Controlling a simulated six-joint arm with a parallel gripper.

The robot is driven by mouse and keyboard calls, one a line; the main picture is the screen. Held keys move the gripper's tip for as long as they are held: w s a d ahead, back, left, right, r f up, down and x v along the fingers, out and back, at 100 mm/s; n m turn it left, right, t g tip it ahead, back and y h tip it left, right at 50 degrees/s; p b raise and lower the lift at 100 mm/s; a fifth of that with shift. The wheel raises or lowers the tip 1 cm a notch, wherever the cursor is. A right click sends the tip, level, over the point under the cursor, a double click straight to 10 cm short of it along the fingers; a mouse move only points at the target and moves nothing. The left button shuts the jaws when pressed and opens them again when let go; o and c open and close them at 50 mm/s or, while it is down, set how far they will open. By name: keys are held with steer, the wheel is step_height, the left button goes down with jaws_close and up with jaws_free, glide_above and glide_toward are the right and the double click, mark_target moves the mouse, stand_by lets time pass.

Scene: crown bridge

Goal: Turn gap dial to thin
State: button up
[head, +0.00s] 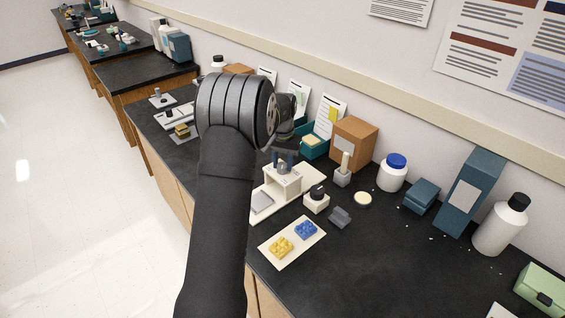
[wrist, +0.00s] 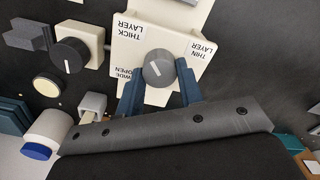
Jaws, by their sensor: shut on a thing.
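The gap dial (wrist: 159,68) is a round grey knob with a short white mark on its face, on a cream device (wrist: 153,96). In the wrist view, printed labels around it read THICK LAYER (wrist: 134,32), THIN LAYER (wrist: 200,49) and WIDE OPEN (wrist: 125,79). The mark sits left of the knob's middle; which label it points at is hard to tell. My gripper (wrist: 160,88) has its blue fingers shut on the dial, one on each side. In the head view, the dial (head: 282,169) is on top of the device, between the fingertips.
A cream box with a black knob (head: 317,195) stands close to the right of the device. A tray (head: 270,257) with yellow and blue blocks lies in front. A brown box (head: 354,144), a blue-lidded jar (head: 392,172) and bottles stand toward the wall.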

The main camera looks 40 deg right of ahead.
mark_target(283, 165)
steer(key=m, duration=0.4)
steer(key=shift+d+m, duration=0.1)
steer(key=shift+m, duration=0.3)
stand_by(0.4)
steer(key=o, duration=1)
steer(key=shift+c, duration=0.2)
step_height(283, 165, up, 18)
steer(key=shift+f, duration=0.25)
